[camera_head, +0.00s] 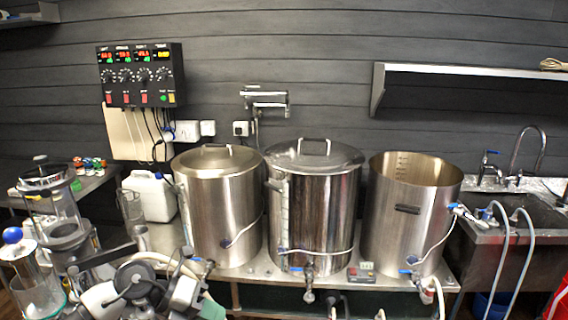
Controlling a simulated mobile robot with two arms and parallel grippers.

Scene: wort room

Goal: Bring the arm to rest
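No gripper fingers can be made out in the head view. At the lower left there is a cluster of dark and pale rounded parts (140,285), cut off by the bottom edge. I cannot tell whether it is part of my arm or equipment of the room. No right arm shows on the right side.
Three steel kettles stand on a metal bench: a lidded left one (218,215), a lidded middle one (325,220) and an open right one (412,220). Glassware (60,215) stands at left. A control box (140,74) and shelf (470,75) are on the wall; a sink (530,215) is at right.

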